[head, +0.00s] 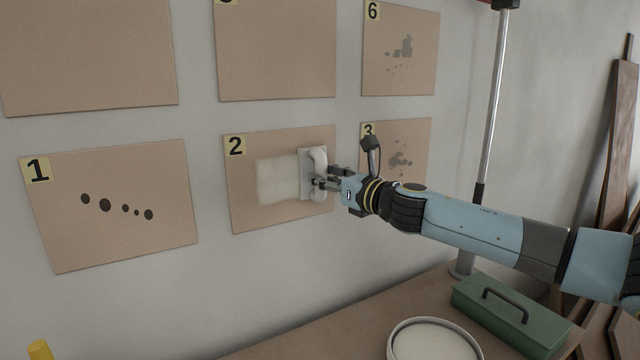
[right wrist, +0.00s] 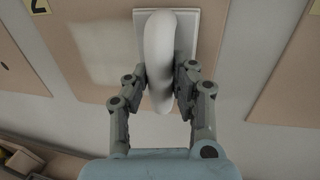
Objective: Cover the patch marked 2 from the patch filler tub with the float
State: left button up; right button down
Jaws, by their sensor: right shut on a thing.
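The patch marked 2 (head: 240,211) is a tan board on the wall, at the middle of the head view. A pale cream layer of filler (head: 277,181) covers a broad area at its middle. My right gripper (head: 322,184) is shut on the handle of the float (head: 306,176), a white plate held flat at the right end of the pale area. In the right wrist view the float's handle (right wrist: 158,62) is between both fingers. The filler tub (head: 432,340) is a round white container at the bottom edge, with pale contents. My left gripper is not in view.
Board 1 (head: 110,240) with dark spots is on the left, and board 3 (head: 418,131) is partly behind my right gripper. Board 6 (head: 400,80) is above it. A green toolbox (head: 510,316) sits on the table by a metal pole (head: 490,130). A yellow object (head: 40,350) stands lower left.

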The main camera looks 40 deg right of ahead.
jog(key=shift+w+a+r+p, duration=0.15)
jog(key=shift+w+a+p, duration=0.05)
jog(key=shift+a+p, duration=0.35)
jog(key=shift+w+a+r+p, duration=0.15)
jog(key=shift+a+p, duration=0.25)
jog(key=shift+p, duration=0.25)
jog(key=shift+w+a+f+p, duration=0.15)
jog(key=shift+a+p, duration=0.2)
jog(key=shift+a, duration=0.25)
jog(key=shift+w+a+p, duration=0.1)
jog(key=shift+a+p, duration=0.35)
jog(key=shift+a, duration=0.1)
jog(key=shift+w+a+p, duration=0.25)
jog(key=shift+a+p, duration=0.2)
jog(key=shift+a, duration=0.55)
jog(key=shift+w+a+p, duration=0.25)
jog(key=shift+a+p, duration=0.35)
jog(key=shift+a, duration=0.5)
jog(key=shift+w+a+p, duration=0.15)
jog(key=shift+a+p, duration=0.05)
jog(key=shift+a, duration=0.35)
jog(key=shift+w+a+p, duration=0.15)
jog(key=shift+a+p, duration=0.05)
jog(key=shift+a, duration=0.35)
jog(key=shift+w+a, duration=0.2)
jog(key=shift+a, duration=0.65)
